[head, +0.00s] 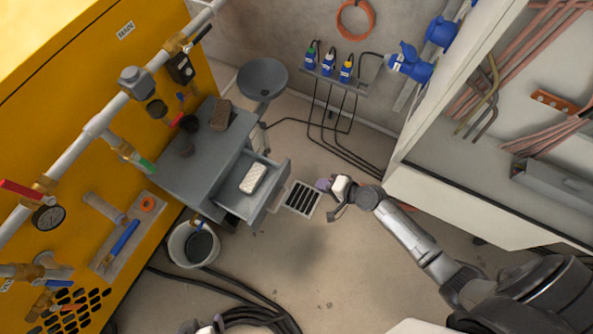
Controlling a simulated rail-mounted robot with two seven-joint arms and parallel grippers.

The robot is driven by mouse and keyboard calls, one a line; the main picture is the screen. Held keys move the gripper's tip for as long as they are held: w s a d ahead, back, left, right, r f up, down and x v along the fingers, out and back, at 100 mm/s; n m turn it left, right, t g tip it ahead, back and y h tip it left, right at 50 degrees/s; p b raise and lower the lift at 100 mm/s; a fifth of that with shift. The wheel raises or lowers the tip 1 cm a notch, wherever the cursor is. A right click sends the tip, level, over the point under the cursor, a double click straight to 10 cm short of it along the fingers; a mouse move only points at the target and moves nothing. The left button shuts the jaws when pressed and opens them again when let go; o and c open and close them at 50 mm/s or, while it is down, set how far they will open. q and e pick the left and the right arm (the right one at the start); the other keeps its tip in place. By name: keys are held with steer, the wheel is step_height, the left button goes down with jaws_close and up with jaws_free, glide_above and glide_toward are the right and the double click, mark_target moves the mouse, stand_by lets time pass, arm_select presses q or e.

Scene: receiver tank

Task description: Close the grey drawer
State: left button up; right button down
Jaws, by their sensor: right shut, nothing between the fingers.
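The grey drawer (233,208) stands pulled out from the grey cabinet (190,165), with its front panel (276,196) towards the right. A white, patterned block lies inside the drawer (255,178). My right gripper (333,211) is shut and empty, to the right of the drawer front and apart from it. A dark and white part at the bottom edge (207,327) may belong to my left gripper; it is mostly cut off and its jaws cannot be made out.
A bucket (193,244) stands beside the cabinet at lower left. A grey stool (262,78) stands behind it. A floor grate (302,199) lies between the drawer and my right gripper. Black hoses (245,296) lie on the floor. A white panelled enclosure (470,205) stands at right.

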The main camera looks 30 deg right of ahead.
steer(key=b, duration=0.4)
glide_toward(283, 173)
step_height(283, 173, down, 3)
steer(key=w+a, duration=0.1)
steer(key=w, duration=0.1)
steer(key=shift+w+a+f+b, duration=0.15)
steer(key=shift+w+a+b, duration=0.2)
steer(key=shift+w+a, duration=0.8)
steer(key=shift+w, duration=0.35)
steer(key=shift+w, duration=0.1)
